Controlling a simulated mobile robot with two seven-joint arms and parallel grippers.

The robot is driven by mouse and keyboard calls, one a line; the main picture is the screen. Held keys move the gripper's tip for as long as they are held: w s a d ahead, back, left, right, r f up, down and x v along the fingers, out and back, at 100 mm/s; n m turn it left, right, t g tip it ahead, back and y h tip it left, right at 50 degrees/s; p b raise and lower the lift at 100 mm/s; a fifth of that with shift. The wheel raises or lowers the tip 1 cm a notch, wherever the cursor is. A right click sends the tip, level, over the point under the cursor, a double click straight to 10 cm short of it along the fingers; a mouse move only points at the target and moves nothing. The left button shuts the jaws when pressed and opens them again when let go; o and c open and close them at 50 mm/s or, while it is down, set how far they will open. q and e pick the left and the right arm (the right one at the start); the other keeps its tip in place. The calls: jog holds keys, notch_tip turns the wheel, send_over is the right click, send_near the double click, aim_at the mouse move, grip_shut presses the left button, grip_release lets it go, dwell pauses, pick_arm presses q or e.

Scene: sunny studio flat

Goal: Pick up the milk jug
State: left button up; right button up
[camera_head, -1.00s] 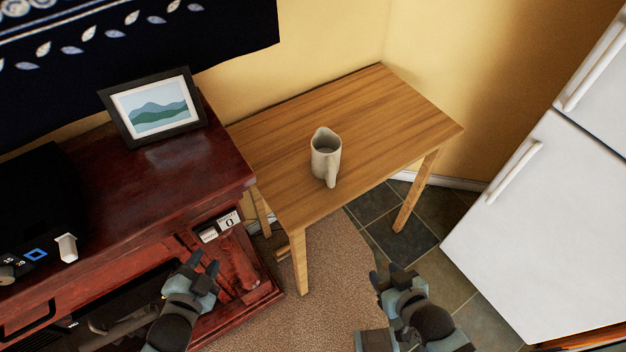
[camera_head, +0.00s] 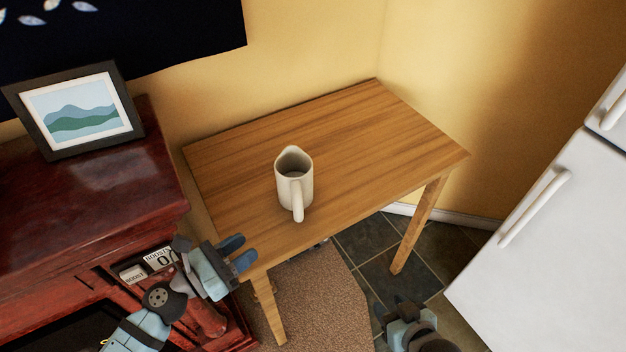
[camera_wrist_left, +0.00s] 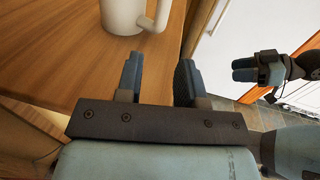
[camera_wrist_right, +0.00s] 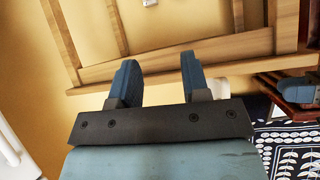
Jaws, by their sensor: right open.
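The milk jug (camera_head: 292,180) is a cream-white pitcher with a spout at the back and a handle facing me. It stands upright on the wooden table (camera_head: 350,130), near the table's left front part. My left gripper (camera_head: 238,251) is at the table's front left corner, open and empty, apart from the jug. In the left wrist view the jug's lower part and handle (camera_wrist_left: 125,14) show beyond the open fingers (camera_wrist_left: 158,78). My right gripper (camera_head: 398,305) is low in front of the table at the right; the right wrist view shows its fingers (camera_wrist_right: 158,80) apart and empty.
A dark red cabinet (camera_head: 110,190) with a framed picture (camera_head: 75,108) stands left of the table, close to my left arm. A white fridge (camera_head: 560,230) is at the right. The tabletop around the jug is clear.

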pick_arm(q)
jog(key=p, duration=0.2)
send_near(298, 210)
jog(key=w+d+f, duration=0.1)
jog(key=w, duration=0.1)
jog(key=w+d+f, duration=0.1)
jog(key=w+d, duration=0.1)
jog(key=shift+d+f, duration=0.15)
jog(key=shift+d, duration=0.1)
jog(key=x, duration=0.5)
jog(key=shift+s+r, duration=0.15)
jog(key=shift+r, duration=0.15)
jog(key=shift+w+d, duration=0.2)
jog(key=shift+d, duration=0.1)
jog(key=shift+c, duration=0.2)
grip_shut()
